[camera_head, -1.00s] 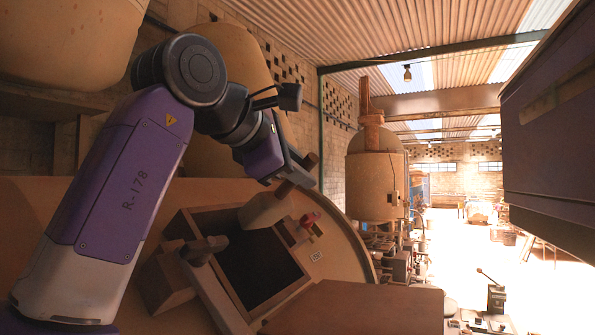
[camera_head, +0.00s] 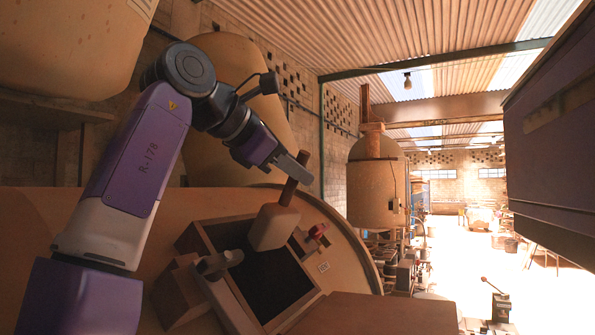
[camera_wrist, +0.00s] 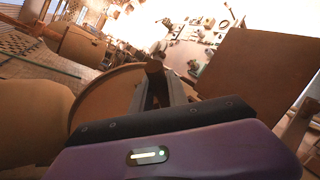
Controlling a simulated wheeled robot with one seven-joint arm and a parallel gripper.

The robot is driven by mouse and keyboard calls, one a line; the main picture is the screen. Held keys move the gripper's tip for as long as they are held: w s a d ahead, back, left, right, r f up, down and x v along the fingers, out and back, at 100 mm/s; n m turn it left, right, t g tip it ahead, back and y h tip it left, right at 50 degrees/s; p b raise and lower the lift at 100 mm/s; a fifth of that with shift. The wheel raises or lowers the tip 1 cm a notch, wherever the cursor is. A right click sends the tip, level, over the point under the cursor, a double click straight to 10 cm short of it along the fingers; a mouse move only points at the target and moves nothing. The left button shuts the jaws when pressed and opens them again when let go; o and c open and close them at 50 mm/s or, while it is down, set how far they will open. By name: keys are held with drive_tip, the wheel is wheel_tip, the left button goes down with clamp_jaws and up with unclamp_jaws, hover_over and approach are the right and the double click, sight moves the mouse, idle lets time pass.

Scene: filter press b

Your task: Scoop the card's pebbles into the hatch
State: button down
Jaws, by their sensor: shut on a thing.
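My gripper (camera_head: 298,165) is shut on the dark wooden handle of a scoop (camera_head: 272,228). The scoop's pale, blocky head hangs below the jaws, over the far part of the hatch (camera_head: 275,285) in the picture. I cannot tell its height above it or what it holds. The hatch is a dark square opening with a wooden frame, in a large rounded tan vessel. In the wrist view, the handle's end (camera_wrist: 154,66) shows at the jaws; the scoop head is hidden. A small pale printed label (camera_head: 323,267) lies right of the hatch; I cannot make out pebbles.
A grey knobbed fitting (camera_head: 219,263) sits on the hatch's left side, and a small red fitting (camera_head: 317,231) on its right. A flat brown panel (camera_head: 375,312) lies in front. A dark overhead box (camera_head: 550,130) is at right. Open floor lies beyond.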

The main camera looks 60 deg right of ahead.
drive_tip(key=s+r, duration=0.7)
drive_tip(key=r, duration=0.2)
drive_tip(key=shift+s+a+r, duration=0.2)
drive_tip(key=shift+a+r, duration=0.05)
drive_tip(key=shift+r, duration=0.15)
idle(0.5)
